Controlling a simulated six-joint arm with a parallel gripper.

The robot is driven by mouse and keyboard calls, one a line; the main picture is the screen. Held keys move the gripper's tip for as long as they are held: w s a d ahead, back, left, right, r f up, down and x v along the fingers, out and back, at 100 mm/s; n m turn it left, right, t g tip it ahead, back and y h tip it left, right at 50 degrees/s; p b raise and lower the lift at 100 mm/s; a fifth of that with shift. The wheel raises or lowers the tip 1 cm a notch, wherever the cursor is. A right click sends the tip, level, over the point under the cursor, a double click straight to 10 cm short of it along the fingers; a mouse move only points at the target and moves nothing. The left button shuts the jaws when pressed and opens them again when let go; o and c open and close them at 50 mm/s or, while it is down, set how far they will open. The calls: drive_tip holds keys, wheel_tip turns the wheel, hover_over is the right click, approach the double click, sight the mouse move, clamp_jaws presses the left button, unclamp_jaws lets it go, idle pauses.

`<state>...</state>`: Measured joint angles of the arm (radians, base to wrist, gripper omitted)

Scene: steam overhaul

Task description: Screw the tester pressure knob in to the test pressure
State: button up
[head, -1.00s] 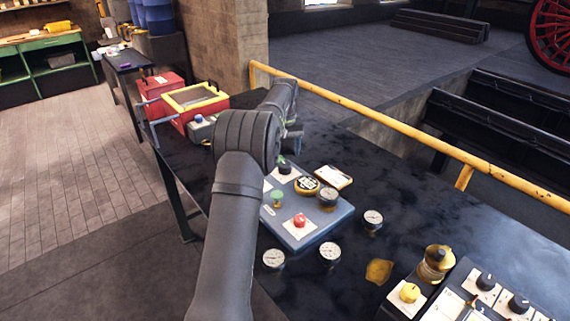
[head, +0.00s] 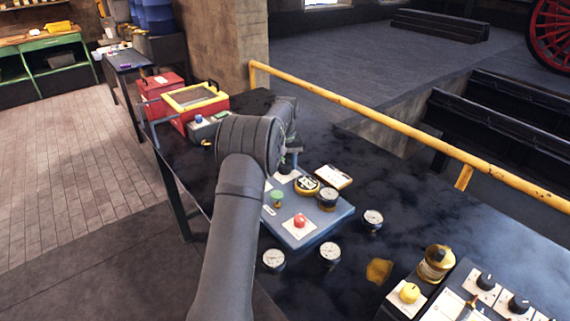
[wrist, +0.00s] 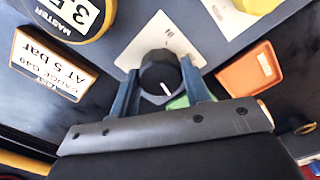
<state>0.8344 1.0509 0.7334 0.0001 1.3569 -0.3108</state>
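The tester is a blue-grey box (head: 312,232) on the dark bench. Its black pressure knob (head: 286,168) sits on a white label plate at the far corner. In the wrist view the knob (wrist: 160,74) is seen from above, with a white pointer line toward the lower right. My gripper (wrist: 159,68) has one finger on each side of the knob, with little space between. The fingers look open; contact with the knob is not clear. A round gauge (head: 328,197) stands on the tester, beside the yellow-rimmed master disc (head: 307,185).
A red knob (head: 299,220) and a green knob (head: 277,197) are on the tester. A card reading "AT 5 bar" (wrist: 52,66) lies close by. Loose gauges (head: 373,219) stand on the bench, with a brass fitting (head: 436,263) and knob panel at right. A yellow rail (head: 400,120) runs behind.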

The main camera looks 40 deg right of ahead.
sight(285, 164)
drive_tip(key=shift+m, duration=0.4)
drive_tip(key=m, duration=0.3)
drive_tip(key=shift+m, duration=1.7)
drive_tip(key=o, duration=1)
wheel_tip(285, 164, up, 18)
drive_tip(key=shift+f, duration=0.25)
drive_tip(key=shift+f, duration=0.15)
